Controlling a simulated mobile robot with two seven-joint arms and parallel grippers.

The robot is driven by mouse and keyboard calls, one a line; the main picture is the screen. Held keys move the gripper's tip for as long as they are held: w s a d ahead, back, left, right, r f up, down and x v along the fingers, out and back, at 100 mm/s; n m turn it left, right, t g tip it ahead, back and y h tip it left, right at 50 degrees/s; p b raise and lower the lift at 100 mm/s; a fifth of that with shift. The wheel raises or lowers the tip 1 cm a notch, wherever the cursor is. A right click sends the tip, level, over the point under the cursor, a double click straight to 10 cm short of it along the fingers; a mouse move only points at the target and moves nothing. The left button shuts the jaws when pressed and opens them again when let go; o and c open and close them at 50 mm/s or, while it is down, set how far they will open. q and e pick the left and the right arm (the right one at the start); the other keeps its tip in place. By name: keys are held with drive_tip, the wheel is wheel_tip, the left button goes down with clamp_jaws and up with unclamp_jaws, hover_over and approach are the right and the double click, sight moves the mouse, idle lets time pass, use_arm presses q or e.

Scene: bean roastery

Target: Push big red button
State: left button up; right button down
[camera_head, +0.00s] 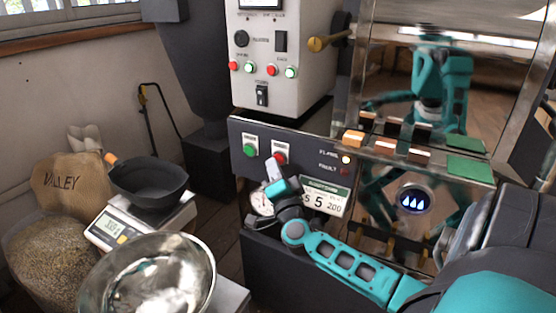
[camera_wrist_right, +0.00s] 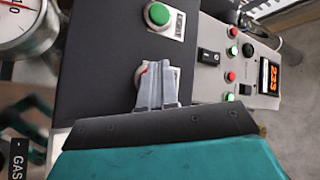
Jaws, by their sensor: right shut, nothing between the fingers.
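The big red button (camera_head: 279,158) sits on a pale plate on the dark front panel of the roaster, to the right of a big green button (camera_head: 250,150). My right gripper (camera_head: 272,170) is shut and empty, with its fingertips just below and left of the red button in the head view. In the right wrist view the shut fingers (camera_wrist_right: 157,72) cover most of the red button, and only a sliver of red (camera_wrist_right: 144,70) shows. The green button (camera_wrist_right: 158,14) shows above it. I cannot tell whether the fingertips touch the button. My left gripper is not in view.
A control box (camera_head: 285,50) with small red and green buttons stands above the panel. A round gauge (camera_head: 262,203) and a number display (camera_head: 322,200) are below. A metal bowl (camera_head: 150,280), a scale (camera_head: 112,230) with a black pan (camera_head: 148,185) and a bean sack (camera_head: 70,190) stand left.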

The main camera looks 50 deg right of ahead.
drive_tip(key=shift+w+d, duration=0.1)
drive_tip(key=shift+d, duration=0.25)
idle(0.7)
drive_tip(key=shift+s+a+p, duration=0.25)
drive_tip(key=shift+a+p, duration=0.35)
drive_tip(key=shift+a, duration=0.15)
